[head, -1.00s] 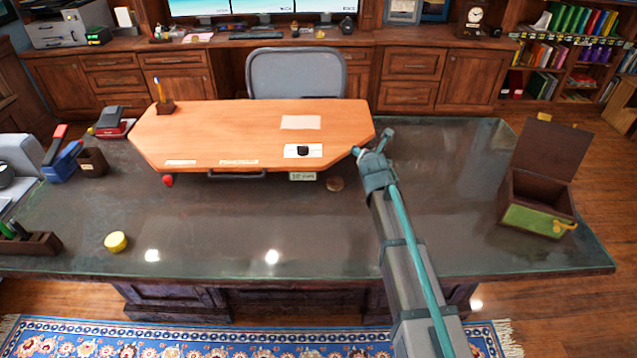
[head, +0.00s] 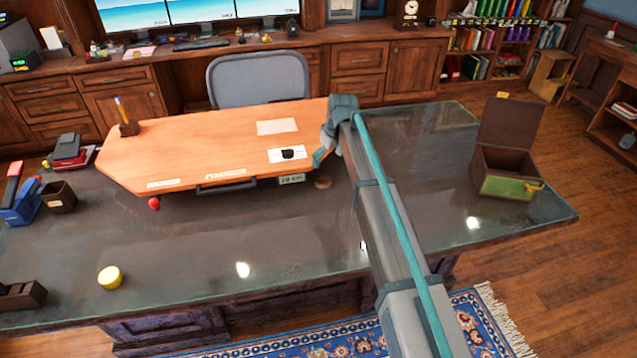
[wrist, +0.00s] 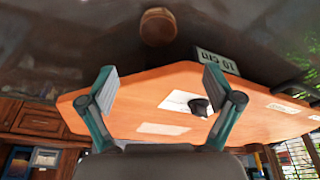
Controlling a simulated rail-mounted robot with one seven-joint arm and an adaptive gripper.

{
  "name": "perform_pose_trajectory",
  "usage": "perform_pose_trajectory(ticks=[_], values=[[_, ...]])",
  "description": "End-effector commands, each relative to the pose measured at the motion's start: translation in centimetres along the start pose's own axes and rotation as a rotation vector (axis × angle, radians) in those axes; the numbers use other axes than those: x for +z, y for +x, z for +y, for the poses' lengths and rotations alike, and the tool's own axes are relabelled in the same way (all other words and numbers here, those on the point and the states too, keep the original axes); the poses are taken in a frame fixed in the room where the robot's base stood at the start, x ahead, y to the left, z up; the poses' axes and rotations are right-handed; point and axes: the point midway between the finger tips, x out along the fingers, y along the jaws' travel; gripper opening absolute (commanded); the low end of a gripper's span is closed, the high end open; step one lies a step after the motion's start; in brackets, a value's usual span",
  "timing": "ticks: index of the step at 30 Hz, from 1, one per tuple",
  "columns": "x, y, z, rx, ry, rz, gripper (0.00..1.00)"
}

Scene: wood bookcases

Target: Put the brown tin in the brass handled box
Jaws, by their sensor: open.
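The brown tin (head: 322,183) is a small round piece on the dark glass desk, just off the near right edge of the orange board. It also shows at the top of the wrist view (wrist: 158,25), beyond the fingertips. The box with the brass handle (head: 497,186) stands at the desk's right end, its lid up and its front panel green. My gripper (head: 322,155) is over the board's right end, close to the tin and apart from it. In the wrist view its two fingers (wrist: 159,86) are spread with nothing between them.
The orange board (head: 215,150) carries a white card with a black piece. A small number sign (head: 291,179) is left of the tin. A red piece (head: 154,203) and a yellow tin (head: 110,277) lie further left.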

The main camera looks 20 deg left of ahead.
Motion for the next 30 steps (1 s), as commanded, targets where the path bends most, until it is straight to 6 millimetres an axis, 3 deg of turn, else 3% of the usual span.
perform_pose_trajectory(ticks=[5, 14, 23, 30], values=[[0.0, 0.8, 0.0, -0.001, 0.048, -0.003, 0.9], [0.0, 4.8, 0.0, 0.0, 0.046, -0.003, 0.9], [0.1, 6.6, 0.1, 0.001, 0.045, -0.002, 0.9], [0.2, 9.7, 0.3, 0.0, 0.044, -0.003, 0.9]])
